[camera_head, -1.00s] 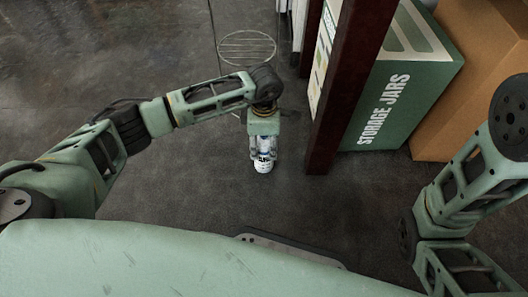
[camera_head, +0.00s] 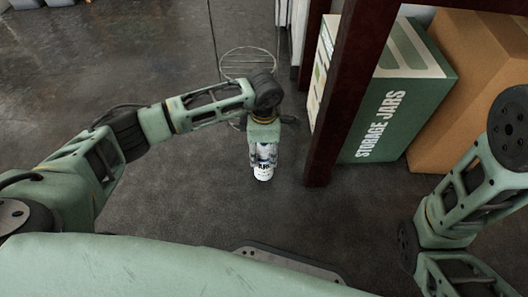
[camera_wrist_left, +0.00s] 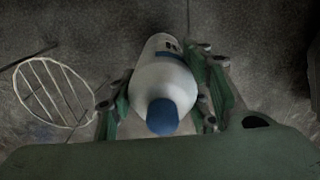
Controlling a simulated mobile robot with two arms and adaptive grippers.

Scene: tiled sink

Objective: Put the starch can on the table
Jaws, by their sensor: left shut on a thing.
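The starch can (camera_head: 263,172) is white with dark print, and it hangs below my left gripper (camera_head: 263,156) in the head view. My left gripper is shut on the can, with a finger on each side of it. In the left wrist view the can (camera_wrist_left: 164,88) shows its blue cap toward the camera, between the two green fingers of the gripper (camera_wrist_left: 165,95). The can is held over the dark floor. No tabletop can be made out with certainty. My right arm shows at the right of the head view, but its gripper is out of the picture.
A dark red post (camera_head: 345,90) stands just right of the can. Behind it are a green storage jars box (camera_head: 405,100) and a brown cardboard box (camera_head: 480,70). A round wire rack (camera_head: 248,55) lies beyond the gripper. The dark floor (camera_head: 180,200) is clear to the left.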

